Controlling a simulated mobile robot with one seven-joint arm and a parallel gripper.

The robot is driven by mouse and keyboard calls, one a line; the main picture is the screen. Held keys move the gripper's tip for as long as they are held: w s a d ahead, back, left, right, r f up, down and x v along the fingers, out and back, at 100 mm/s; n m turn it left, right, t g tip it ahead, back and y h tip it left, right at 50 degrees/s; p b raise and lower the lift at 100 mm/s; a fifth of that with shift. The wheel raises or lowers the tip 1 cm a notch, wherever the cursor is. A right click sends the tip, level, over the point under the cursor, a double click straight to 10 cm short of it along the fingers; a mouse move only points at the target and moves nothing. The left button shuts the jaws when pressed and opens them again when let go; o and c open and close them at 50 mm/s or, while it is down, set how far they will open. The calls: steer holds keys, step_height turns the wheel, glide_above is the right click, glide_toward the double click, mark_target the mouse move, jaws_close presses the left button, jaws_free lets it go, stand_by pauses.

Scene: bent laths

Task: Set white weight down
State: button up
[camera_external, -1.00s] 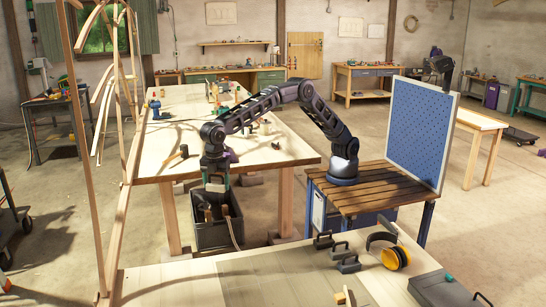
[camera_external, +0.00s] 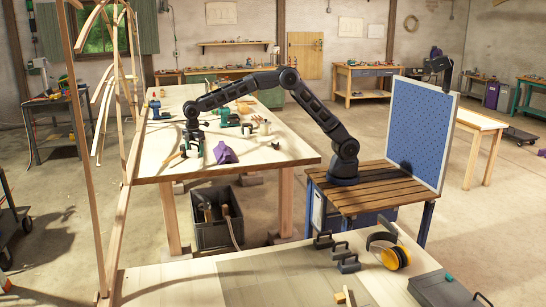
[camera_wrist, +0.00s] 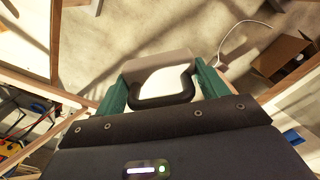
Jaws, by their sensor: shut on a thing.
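The white weight (camera_wrist: 158,64) has a black loop handle (camera_wrist: 163,101). In the wrist view it hangs between the two green fingers of my gripper (camera_wrist: 161,78), which is shut on it.
A black crate (camera_external: 214,232) stands on the floor in front. Bent laths (camera_external: 127,150) rise at the left. Several dark weights (camera_external: 347,264) sit on the near table.

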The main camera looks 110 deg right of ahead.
steer(key=s+d+m, duration=0.1)
steer(key=s+d, duration=0.2)
steer(key=d, duration=0.9)
steer(key=s+d+m, duration=0.1)
steer(key=s+d, duration=0.2)
steer(key=d, duration=0.8)
steer(key=m, duration=0.7)
glide_above(254, 144)
steer(key=f, duration=1.4)
steer(key=d+f, duration=0.1)
steer(key=f, duration=0.5)
steer(key=shift+f, duration=0.2)
steer(key=o, duration=1.2)
steer(key=shift+f, duration=0.15)
steer(key=o, duration=0.4)
steer(key=shift+c, duration=0.2)
